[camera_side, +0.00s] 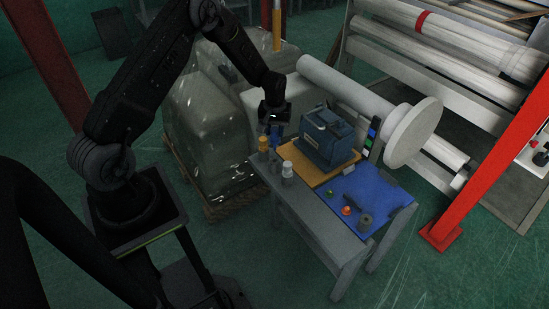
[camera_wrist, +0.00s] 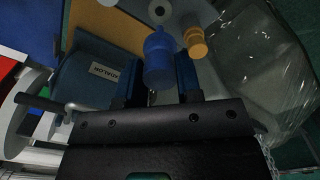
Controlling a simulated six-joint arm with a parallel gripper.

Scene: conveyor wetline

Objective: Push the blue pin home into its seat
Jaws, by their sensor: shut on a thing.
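The blue pin (camera_wrist: 158,62) is between the two dark fingers of my gripper (camera_wrist: 160,88) in the wrist view. My gripper is shut on it. In the side view my gripper (camera_side: 273,118) points down at the back left end of the bench, with a little of the blue pin (camera_side: 275,132) showing below it. A yellow-orange pin (camera_wrist: 195,40) stands close beside the blue one. It also shows in the side view (camera_side: 264,143). The blue pin's seat is hidden, and I cannot tell how deep the pin sits.
A blue box (camera_side: 328,140) with a handle stands on a tan board (camera_side: 304,168) right of my gripper. A pale grey pin (camera_side: 287,169) stands in front. A blue mat (camera_side: 378,190) with small parts covers the right end of the bench. A large white roller (camera_side: 345,88) lies behind.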

